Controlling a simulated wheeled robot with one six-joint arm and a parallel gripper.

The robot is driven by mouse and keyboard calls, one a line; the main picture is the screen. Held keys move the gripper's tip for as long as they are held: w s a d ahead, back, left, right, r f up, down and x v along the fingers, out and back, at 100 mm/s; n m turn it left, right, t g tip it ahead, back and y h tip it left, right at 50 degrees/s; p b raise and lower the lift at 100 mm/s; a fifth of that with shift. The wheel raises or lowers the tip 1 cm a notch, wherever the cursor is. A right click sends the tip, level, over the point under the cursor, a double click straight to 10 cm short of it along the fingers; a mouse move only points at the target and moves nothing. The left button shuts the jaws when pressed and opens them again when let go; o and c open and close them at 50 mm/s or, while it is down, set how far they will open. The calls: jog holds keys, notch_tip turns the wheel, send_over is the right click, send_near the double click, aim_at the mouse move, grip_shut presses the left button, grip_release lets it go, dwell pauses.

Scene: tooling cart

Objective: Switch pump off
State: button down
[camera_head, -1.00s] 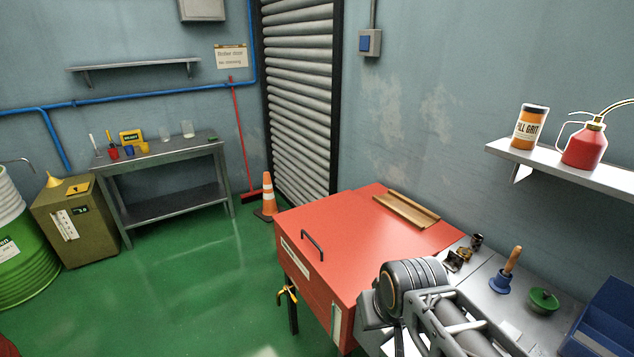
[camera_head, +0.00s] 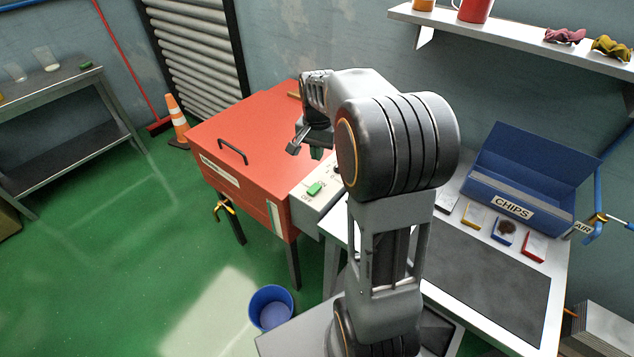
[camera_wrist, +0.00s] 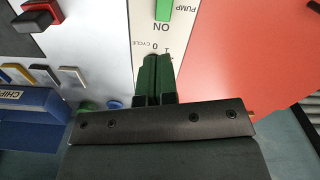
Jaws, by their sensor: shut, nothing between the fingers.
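The pump switch (camera_head: 314,188) is a green rocker on the pale control panel (camera_head: 299,196) at the red cabinet's side. In the wrist view the green switch (camera_wrist: 164,9) is cut off by the top edge, with PUMP printed beside it and ON below it. My gripper (camera_head: 317,153) is above the panel, apart from the switch in the picture. In the wrist view my gripper (camera_wrist: 158,57) has its green fingers together and empty, over the panel near the CYCLE marking and below the switch. The gap in height cannot be told.
The red cabinet (camera_head: 238,128) has a black handle (camera_head: 232,150) on top. A blue bin (camera_head: 504,177) marked CHIPS and several small trays stand on the bench to the right. A blue bucket (camera_head: 271,307) is on the floor. A shelf (camera_head: 520,44) hangs above the bench.

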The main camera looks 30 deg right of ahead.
aim_at(316, 185)
jog(key=r+m, duration=0.1)
jog(key=w+r+m, duration=0.1)
jog(key=m, duration=0.1)
jog(key=shift+d+r, duration=0.1)
dwell(0.3)
notch_tip(316, 185, down, 14)
jog(key=shift+p, duration=0.6)
